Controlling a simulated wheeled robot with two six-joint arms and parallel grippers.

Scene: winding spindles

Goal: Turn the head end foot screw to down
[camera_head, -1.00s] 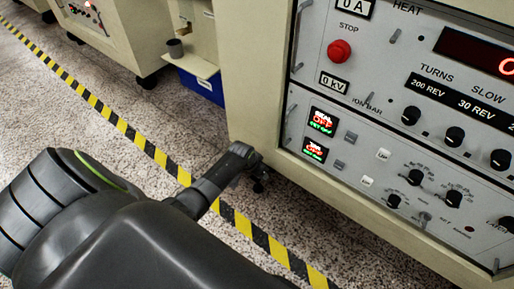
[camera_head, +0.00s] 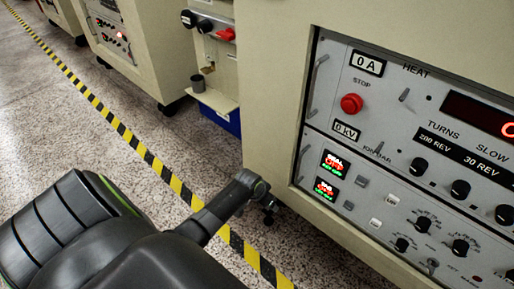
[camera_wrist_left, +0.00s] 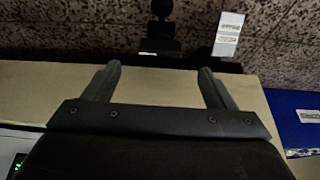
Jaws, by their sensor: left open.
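A black foot or caster (camera_head: 268,214) shows under the near lower corner of the beige cabinet (camera_head: 262,100), just past my left gripper (camera_head: 256,190). In the left wrist view, a dark knob-like part on a stem (camera_wrist_left: 161,9) stands beyond the cabinet's beige edge (camera_wrist_left: 160,80); I cannot tell for sure that it is the foot screw. My left gripper (camera_wrist_left: 158,85) is open, with its two fingers apart over the beige panel and nothing between them. The dark part lies beyond the fingertips, roughly in line with the gap. My right gripper is not in view.
The control panel (camera_head: 400,110) with a red stop button (camera_head: 351,103) and several knobs faces right of the arm. A blue bin (camera_head: 222,118) sits behind. A yellow-black floor stripe (camera_head: 150,158) runs under my arm. A white label (camera_wrist_left: 228,36) shows near the dark part.

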